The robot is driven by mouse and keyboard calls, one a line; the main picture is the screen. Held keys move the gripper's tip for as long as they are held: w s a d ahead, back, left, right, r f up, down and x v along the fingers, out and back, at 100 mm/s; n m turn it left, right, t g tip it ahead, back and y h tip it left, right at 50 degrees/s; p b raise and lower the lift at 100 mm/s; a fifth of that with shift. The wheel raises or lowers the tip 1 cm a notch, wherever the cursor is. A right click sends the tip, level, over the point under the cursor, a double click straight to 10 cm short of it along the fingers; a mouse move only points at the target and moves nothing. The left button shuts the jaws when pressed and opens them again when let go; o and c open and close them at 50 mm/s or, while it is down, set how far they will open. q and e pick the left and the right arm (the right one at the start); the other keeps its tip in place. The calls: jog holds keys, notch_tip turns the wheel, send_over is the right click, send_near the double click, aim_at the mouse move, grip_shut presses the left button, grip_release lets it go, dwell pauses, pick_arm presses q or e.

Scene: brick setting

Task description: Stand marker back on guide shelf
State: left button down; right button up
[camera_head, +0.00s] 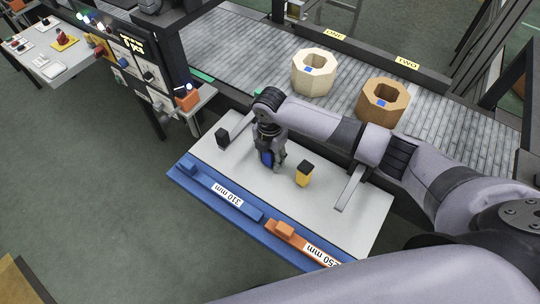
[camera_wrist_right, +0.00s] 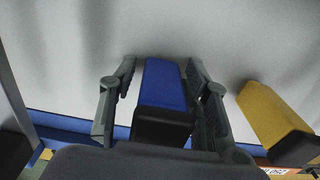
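A blue marker with a black end stands between the fingers of my right gripper (camera_head: 271,160). In the head view its blue side (camera_head: 267,158) shows low between the fingers, over the pale shelf. In the right wrist view the marker (camera_wrist_right: 165,85) is between the two fingers, with a narrow gap at the left finger; the gripper looks open around it. A yellow marker with a black top (camera_head: 304,176) stands upright to the right of the gripper. A black marker-like block (camera_head: 222,138) stands at the left. The pale guide shelf (camera_head: 340,225) has a blue front rail (camera_head: 205,188). My left gripper is out of view.
An orange guide (camera_head: 285,230) and a blue strip lie along the front rail. Behind the shelf, a roller conveyor (camera_head: 240,55) carries a cream ring block (camera_head: 314,72) and a brown one (camera_head: 383,100). A control panel (camera_head: 140,65) stands at the left.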

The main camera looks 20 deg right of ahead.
jog(key=shift+o, duration=0.2)
jog(key=shift+r, duration=0.1)
notch_tip(320, 180, up, 12)
jog(key=shift+r+b, duration=0.1)
jog(key=shift+b, duration=0.5)
